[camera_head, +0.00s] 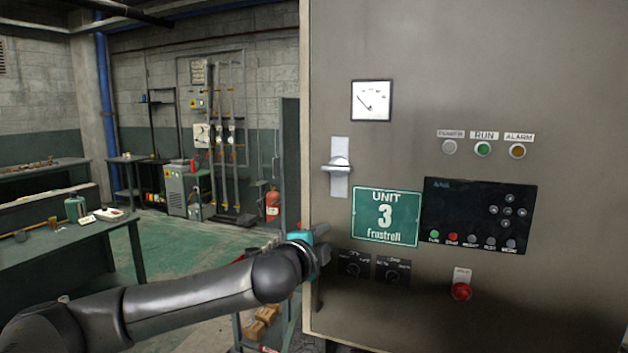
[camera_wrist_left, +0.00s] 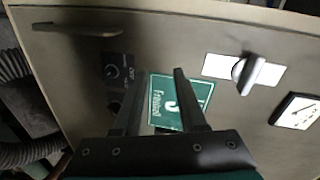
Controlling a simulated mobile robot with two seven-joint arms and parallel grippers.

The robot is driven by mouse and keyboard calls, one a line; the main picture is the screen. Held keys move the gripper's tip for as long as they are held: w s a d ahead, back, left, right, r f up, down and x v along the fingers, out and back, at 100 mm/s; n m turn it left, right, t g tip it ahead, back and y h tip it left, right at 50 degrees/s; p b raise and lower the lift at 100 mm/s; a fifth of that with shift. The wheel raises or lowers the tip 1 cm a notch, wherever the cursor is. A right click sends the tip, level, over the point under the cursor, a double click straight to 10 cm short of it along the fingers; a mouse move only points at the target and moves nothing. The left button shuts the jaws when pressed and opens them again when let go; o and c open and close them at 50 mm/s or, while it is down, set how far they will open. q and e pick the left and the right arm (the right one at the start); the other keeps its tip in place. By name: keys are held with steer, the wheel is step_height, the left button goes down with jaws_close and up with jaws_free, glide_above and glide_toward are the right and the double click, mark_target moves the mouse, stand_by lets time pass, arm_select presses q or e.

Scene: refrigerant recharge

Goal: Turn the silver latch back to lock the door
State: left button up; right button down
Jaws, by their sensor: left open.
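The silver latch (camera_head: 338,164) sits on a pale upright plate (camera_head: 339,186) near the left edge of the grey cabinet door (camera_head: 420,60). Its handle lies crosswise to the plate. The latch also shows in the left wrist view (camera_wrist_left: 250,75), to the right of my fingers. My left gripper (camera_wrist_left: 160,78) is open and empty, its fingers pointing at the door near the green Unit 3 sign (camera_wrist_left: 182,100). In the head view my left gripper (camera_head: 318,245) is below the latch, apart from it, and its fingers are hard to make out. My right gripper is out of view.
Two dark knobs (camera_head: 374,268) are beside the gripper. A gauge (camera_head: 371,101), a button panel (camera_head: 479,214) and a red button (camera_head: 461,291) are on the door. A dark bar handle (camera_wrist_left: 75,29) shows in the wrist view. A workbench (camera_head: 60,250) stands at left.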

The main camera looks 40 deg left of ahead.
arm_select(q)
steer(key=m+t+p, duration=0.2)
glide_toward(335, 169)
steer(key=shift+y, duration=0.4)
steer(key=p+x, duration=0.1)
steer(key=x, duration=0.2)
steer(key=p+x, duration=0.1)
steer(key=x, duration=0.3)
steer(key=shift+w+d, duration=0.15)
steer(key=shift+w, duration=0.15)
steer(key=shift+w+f, duration=0.1)
steer(key=shift+w, duration=0.15)
steer(key=shift+c, duration=0.3)
steer(key=shift+s, duration=0.1)
jaws_close()
